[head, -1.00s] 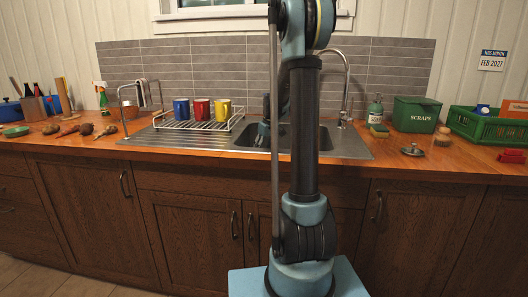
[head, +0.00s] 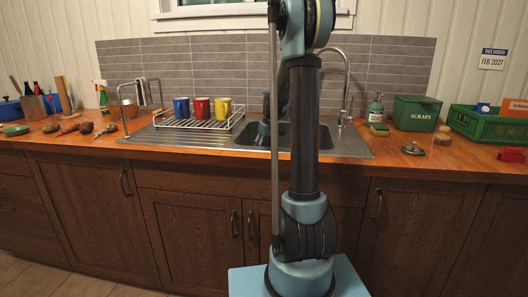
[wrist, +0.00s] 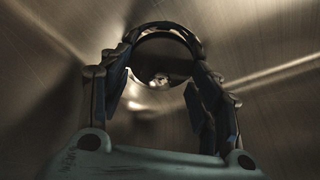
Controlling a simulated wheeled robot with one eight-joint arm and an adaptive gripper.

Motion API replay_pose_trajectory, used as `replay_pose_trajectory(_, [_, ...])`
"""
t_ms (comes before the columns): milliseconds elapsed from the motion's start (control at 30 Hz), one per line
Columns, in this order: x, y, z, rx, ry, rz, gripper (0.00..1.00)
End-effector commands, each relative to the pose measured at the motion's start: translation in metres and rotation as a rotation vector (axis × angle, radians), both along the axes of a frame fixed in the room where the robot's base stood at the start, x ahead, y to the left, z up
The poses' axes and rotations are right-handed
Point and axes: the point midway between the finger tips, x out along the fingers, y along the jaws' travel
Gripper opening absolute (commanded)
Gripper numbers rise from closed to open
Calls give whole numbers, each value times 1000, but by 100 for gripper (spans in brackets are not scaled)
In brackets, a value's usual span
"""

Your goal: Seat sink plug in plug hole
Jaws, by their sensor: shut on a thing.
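My gripper (wrist: 162,62) is down in the steel sink basin (head: 325,139). In the wrist view its two fingers stand on either side of a dark round thing with a shiny middle, which I take to be the sink plug (wrist: 162,74), and are shut on it. The plug's underside and the plug hole are not clearly seen, so I cannot tell whether the plug sits in the hole or above it. In the head view my gripper (head: 262,132) shows only partly at the basin's left, and my arm covers much of the sink.
A dish rack (head: 200,123) with blue, red and yellow mugs stands left of the basin. The tap (head: 346,85) rises behind it. To the right are a soap bottle (head: 375,108), a green scraps bin (head: 416,113), a knobbed metal disc (head: 412,149) and a green crate (head: 485,125).

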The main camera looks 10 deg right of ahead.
Motion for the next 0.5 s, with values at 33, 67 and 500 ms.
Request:
replay_pose_trajectory(33, [0, 0, -1, 0, 0, 0, 34])
replay_pose_trajectory(67, [0, 0, -1, 0, 0, 0, 34])
replay_pose_trajectory(500, [0, 0, -8, 0, 1, 0, 34])
